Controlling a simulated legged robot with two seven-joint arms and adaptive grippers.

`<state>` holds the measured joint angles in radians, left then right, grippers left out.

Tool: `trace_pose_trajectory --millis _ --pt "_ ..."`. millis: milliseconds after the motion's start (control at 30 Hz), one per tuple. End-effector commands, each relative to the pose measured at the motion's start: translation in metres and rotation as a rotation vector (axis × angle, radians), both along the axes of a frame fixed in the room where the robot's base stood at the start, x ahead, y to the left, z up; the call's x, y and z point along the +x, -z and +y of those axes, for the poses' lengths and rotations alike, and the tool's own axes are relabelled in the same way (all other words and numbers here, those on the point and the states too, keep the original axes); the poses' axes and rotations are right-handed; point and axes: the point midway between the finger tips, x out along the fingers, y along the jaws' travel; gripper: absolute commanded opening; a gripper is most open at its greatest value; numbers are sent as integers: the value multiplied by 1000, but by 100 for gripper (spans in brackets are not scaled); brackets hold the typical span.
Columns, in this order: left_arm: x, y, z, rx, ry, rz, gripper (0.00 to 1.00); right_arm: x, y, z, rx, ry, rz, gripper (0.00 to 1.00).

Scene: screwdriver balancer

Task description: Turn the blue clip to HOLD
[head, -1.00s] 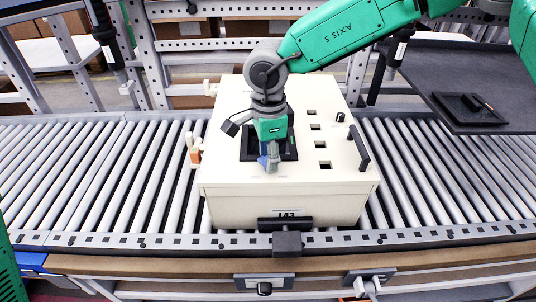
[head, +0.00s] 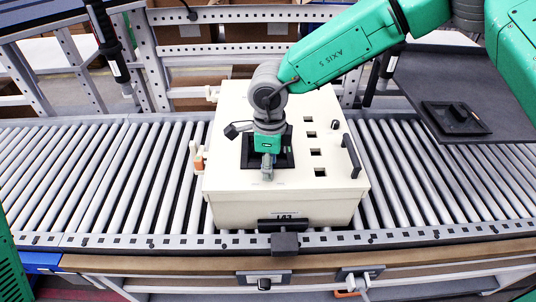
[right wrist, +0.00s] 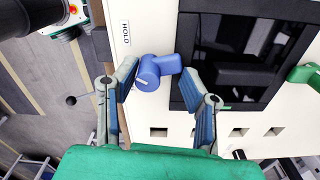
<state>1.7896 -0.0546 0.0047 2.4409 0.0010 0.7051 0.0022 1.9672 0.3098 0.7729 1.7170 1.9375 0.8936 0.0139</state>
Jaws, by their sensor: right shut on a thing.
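The blue clip (right wrist: 148,74) sits on the cream case (right wrist: 168,25) beside the black-framed dark opening, in the right wrist view. A printed HOLD label (right wrist: 125,32) lies left of and above it in that view. My right gripper (right wrist: 160,84) has its grey-and-blue fingers on either side of the clip and is shut on it. In the head view my right gripper (head: 267,172) points down over the front part of the case (head: 230,190), and it hides the clip. My left gripper is not in view.
The case stands on a roller conveyor (head: 100,180), with free rollers on both sides. An orange-and-white clip (head: 199,160) is on its left side, and a black handle (head: 351,155) on its right. A dark tray (head: 460,117) lies at right. A green part (right wrist: 304,75) shows past the opening.

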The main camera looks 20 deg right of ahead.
Motion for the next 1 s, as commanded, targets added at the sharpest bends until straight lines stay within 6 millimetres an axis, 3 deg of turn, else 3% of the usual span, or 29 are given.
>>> trace_pose_trajectory --millis 333,1000 --pt "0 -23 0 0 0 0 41 0 -2 -2 1 206 1 9" --pt "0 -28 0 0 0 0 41 0 0 -2 1 276 0 9"
